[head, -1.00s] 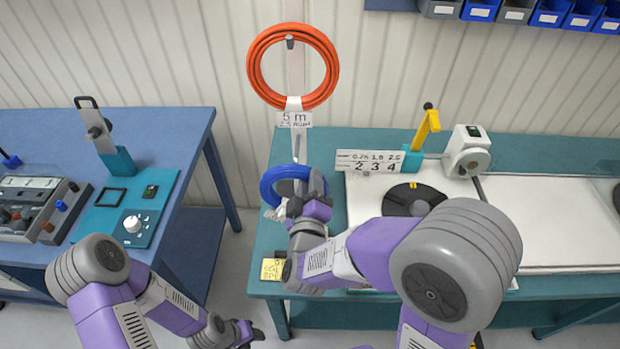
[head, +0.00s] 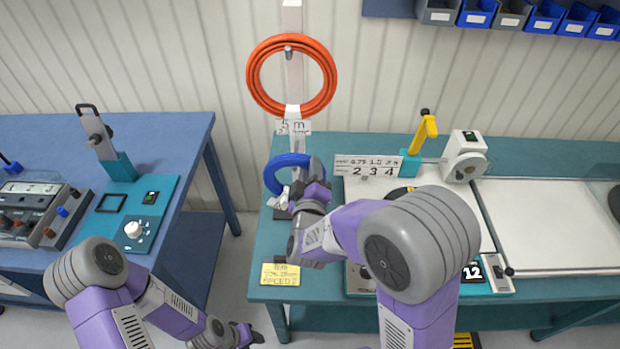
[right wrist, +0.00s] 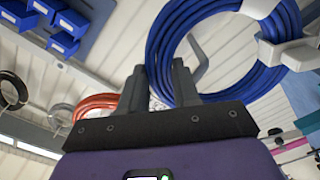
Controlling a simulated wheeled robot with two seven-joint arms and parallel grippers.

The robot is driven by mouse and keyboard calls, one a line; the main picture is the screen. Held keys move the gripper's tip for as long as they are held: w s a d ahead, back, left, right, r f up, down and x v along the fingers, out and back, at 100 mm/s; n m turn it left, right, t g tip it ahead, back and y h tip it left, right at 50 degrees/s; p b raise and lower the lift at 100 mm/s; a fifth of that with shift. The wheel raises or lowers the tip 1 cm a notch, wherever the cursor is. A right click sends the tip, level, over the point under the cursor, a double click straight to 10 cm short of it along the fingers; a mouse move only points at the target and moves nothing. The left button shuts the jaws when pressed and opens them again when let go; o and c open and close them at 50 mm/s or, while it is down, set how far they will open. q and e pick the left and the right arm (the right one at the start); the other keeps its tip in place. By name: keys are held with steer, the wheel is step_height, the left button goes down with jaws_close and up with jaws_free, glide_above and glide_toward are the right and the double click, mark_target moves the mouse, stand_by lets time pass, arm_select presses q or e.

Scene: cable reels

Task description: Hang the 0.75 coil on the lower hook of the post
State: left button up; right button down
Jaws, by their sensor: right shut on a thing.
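The blue coil (head: 268,178) is in front of the lower part of the white post (head: 293,118). It also shows large in the right wrist view (right wrist: 158,60), with white tags on it. My right gripper (head: 305,190) is shut on the coil's rim; its two fingers (right wrist: 158,90) show beside the rim in the wrist view. An orange coil (head: 254,75) hangs on the post's upper hook (head: 289,51). I cannot make out the lower hook in the head view; a bent grey rod (right wrist: 201,62) shows through the blue coil. My left gripper (head: 248,336) is low, away from the post.
A teal table (head: 340,145) stands behind my right arm with a white board, a yellow-handled tool (head: 424,132) and a white dispenser (head: 465,155). A yellow note (head: 280,274) lies near its front left corner. A blue table (head: 60,130) with instruments is at left.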

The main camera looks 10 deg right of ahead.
steer(key=shift+w+d+f+b, duration=0.2)
steer(key=shift+w+f+b, duration=0.3)
steer(key=shift+w, duration=0.25)
steer(key=shift+w+d+f+b, duration=0.25)
steer(key=shift+w+f+b, duration=0.15)
steer(key=shift+w, duration=0.35)
steer(key=shift+w+d+f+b, duration=0.2)
steer(key=shift+w+f+b, duration=0.2)
steer(key=shift+w+b, duration=0.25)
steer(key=shift+w, duration=0.1)
